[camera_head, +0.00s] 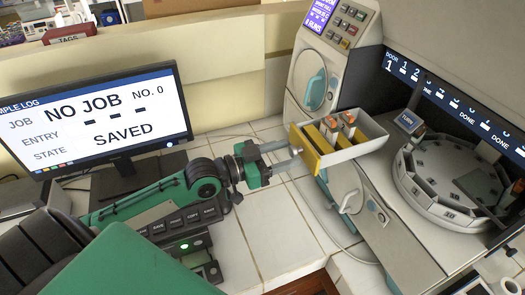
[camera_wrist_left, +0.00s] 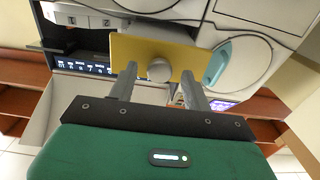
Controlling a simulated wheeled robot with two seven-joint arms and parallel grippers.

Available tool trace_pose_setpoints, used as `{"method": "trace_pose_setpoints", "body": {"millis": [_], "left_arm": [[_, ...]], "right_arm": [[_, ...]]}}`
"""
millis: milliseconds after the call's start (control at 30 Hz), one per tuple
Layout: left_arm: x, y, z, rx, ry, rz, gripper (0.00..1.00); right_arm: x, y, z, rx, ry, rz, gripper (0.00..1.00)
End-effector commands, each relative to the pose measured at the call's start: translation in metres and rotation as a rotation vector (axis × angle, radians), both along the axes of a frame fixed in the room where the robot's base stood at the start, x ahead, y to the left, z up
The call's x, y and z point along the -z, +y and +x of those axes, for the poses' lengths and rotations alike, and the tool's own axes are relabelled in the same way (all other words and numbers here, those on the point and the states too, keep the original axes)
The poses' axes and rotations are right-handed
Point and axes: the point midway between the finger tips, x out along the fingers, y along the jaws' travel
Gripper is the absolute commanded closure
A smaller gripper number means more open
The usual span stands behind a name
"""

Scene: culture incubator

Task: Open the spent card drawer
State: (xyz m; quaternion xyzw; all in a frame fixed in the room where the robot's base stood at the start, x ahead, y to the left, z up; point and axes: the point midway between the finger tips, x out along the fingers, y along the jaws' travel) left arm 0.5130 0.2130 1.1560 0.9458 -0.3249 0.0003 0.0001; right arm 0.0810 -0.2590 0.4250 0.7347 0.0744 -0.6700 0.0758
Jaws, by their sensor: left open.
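The drawer (camera_head: 366,143) stands pulled out of the machine, a pale open box with a yellow front plate (camera_head: 304,152). Several orange-and-grey upright items (camera_head: 349,121) show inside it. The yellow plate also shows in the left wrist view (camera_wrist_left: 187,55), with a round grey knob (camera_wrist_left: 159,70) on it. My left gripper (camera_head: 291,156) is open in front of the plate. In the left wrist view its fingers stand on either side of the knob, with a gap visible on both sides. My right gripper is not in view.
A round carousel (camera_head: 445,180) sits in the machine's bay at right. A round door with a teal handle (camera_head: 315,90) is behind the drawer. A monitor (camera_head: 110,115) reading "NO JOB" and "SAVED" stands at left. White tiles (camera_head: 262,225) lie clear below the drawer.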

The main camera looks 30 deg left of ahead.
Motion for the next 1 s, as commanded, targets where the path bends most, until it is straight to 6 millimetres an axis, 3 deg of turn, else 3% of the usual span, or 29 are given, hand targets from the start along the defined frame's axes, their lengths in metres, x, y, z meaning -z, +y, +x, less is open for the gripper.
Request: {"method": "trace_pose_setpoints", "body": {"millis": [500, 1000], "left_arm": [[0.003, 0.034, -0.044, 0.001, 0.003, 0.004, 0.5], [0.003, 0.057, -0.073, -0.002, 0.005, 0.002, 0.5]], "right_arm": [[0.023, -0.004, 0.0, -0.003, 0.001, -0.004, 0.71], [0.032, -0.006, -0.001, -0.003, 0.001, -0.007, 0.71]]}}
